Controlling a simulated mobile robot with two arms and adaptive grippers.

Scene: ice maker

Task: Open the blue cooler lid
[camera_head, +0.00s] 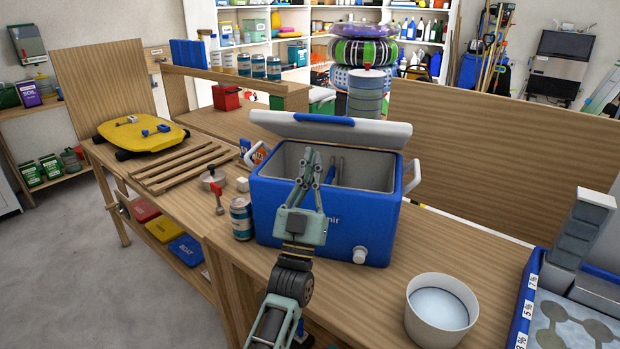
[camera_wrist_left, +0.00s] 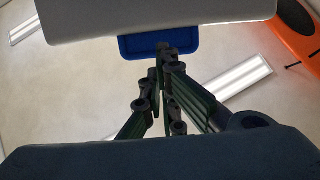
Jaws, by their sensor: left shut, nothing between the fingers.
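The blue cooler (camera_head: 335,215) stands on the wooden workbench with its grey interior visible. Its white lid (camera_head: 375,133), with a blue latch tab (camera_head: 325,120) on the front edge, is raised at the back and tilted open. My left gripper (camera_head: 312,155) is in front of the cooler's opening, fingers pointing up, just below the lid's front edge in the picture. It is shut and empty. In the left wrist view the fingertips (camera_wrist_left: 163,48) overlap the blue tab (camera_wrist_left: 150,46) under the lid (camera_wrist_left: 150,15); I cannot tell whether they touch. My right gripper is not in view.
A blue-labelled can (camera_head: 240,218) stands just left of the cooler. A white bucket (camera_head: 440,309) is at the front right, near a blue tray (camera_head: 524,310) with grey blocks. Wooden slats (camera_head: 185,165) lie at the left. Bare bench lies between cooler and bucket.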

